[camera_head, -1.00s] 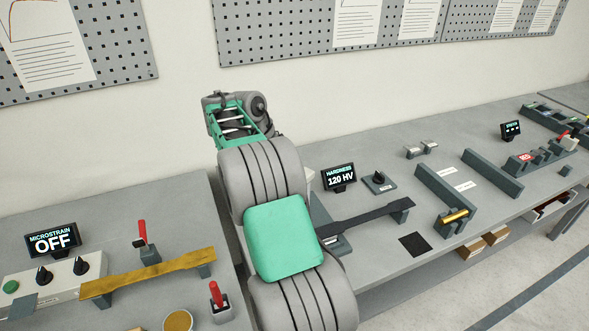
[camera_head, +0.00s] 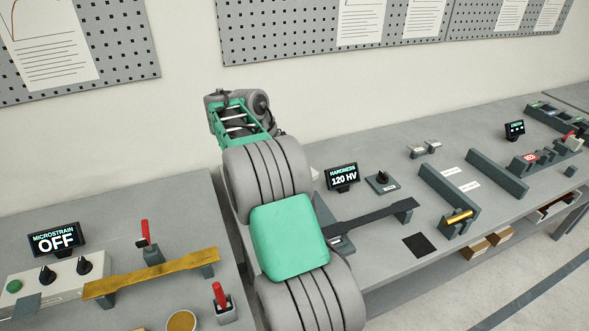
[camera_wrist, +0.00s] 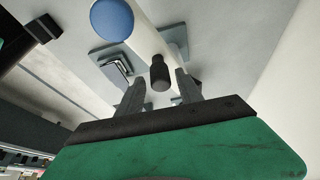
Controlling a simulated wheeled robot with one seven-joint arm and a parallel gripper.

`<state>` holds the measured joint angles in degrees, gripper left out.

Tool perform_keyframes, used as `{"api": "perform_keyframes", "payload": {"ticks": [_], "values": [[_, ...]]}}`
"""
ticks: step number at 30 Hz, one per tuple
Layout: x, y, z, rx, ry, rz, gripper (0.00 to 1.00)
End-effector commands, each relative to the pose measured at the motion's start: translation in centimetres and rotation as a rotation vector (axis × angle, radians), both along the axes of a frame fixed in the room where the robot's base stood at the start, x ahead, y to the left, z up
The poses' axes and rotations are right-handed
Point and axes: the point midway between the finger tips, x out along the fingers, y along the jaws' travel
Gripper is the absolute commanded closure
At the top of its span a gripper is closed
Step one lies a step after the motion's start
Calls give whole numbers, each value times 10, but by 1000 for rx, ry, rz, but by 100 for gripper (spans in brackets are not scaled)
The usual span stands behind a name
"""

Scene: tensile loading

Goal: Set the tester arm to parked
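In the wrist view, my gripper (camera_wrist: 160,90) has its two dark fingers spread apart. A short dark cylindrical knob (camera_wrist: 160,72) shows between the fingertips, with a visible gap on each side. It stands by a pale bar or column (camera_wrist: 150,42), which may be the tester arm; I cannot tell its setting. A round blue cap (camera_wrist: 111,18) is at the upper left of the bar. In the head view, my own arm hides the fingers and most of the tester. The hardness display (camera_head: 342,177) beside it reads 120 HV.
A dark bar specimen (camera_head: 370,216) lies right of my arm, near a rotary knob (camera_head: 382,180). On the left bench are a brass-coloured specimen (camera_head: 150,272), red-handled levers (camera_head: 145,232) and a microstrain display (camera_head: 55,241) reading OFF. A pegboard wall stands behind.

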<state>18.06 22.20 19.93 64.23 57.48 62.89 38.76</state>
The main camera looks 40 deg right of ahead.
Motion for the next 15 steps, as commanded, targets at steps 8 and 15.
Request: {"api": "perform_keyframes", "payload": {"ticks": [8,15], "values": [[-1,0,0,2,2,-1,54],[4,14,38,1,0,0,54]]}}
